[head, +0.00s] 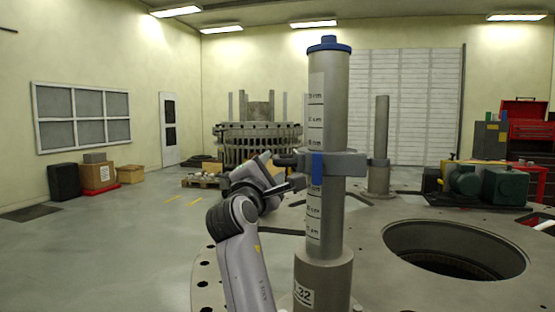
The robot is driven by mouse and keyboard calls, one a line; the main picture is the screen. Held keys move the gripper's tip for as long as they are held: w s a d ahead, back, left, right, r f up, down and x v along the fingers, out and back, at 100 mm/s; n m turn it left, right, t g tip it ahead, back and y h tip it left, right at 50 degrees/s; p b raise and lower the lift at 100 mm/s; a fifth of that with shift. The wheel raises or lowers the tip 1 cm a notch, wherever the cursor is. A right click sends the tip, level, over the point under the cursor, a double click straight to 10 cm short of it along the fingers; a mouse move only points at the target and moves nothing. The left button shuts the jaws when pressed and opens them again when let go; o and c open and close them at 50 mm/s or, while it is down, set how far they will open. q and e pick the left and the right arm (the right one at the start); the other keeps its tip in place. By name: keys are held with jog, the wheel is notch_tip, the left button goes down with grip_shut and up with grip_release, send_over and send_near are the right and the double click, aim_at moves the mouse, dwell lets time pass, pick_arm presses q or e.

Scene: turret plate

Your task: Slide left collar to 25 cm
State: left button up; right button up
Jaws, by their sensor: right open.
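A grey collar (342,164) with a blue mark on its front sits around the near upright post (332,95), about halfway up. The post has a blue cap and a white scale strip (314,212) with cm marks; the numbers are too small to read surely. My right gripper (293,172) is open at the left side of the collar, its fingers close to the collar's left end. I cannot tell whether they touch it. My left gripper is not in view.
The post stands on a large grey round plate with a wide dark hole (455,250) at right. A second grey post (381,130) stands behind, with a collar-like piece low on it. Green motors (485,184) sit at the right. Floor at left is mostly clear.

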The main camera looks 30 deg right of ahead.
aim_at(276, 156)
jog(key=shift+p+x, duration=0.5)
jog(key=shift+x, duration=2.1)
jog(key=shift+f, duration=0.1)
grip_shut()
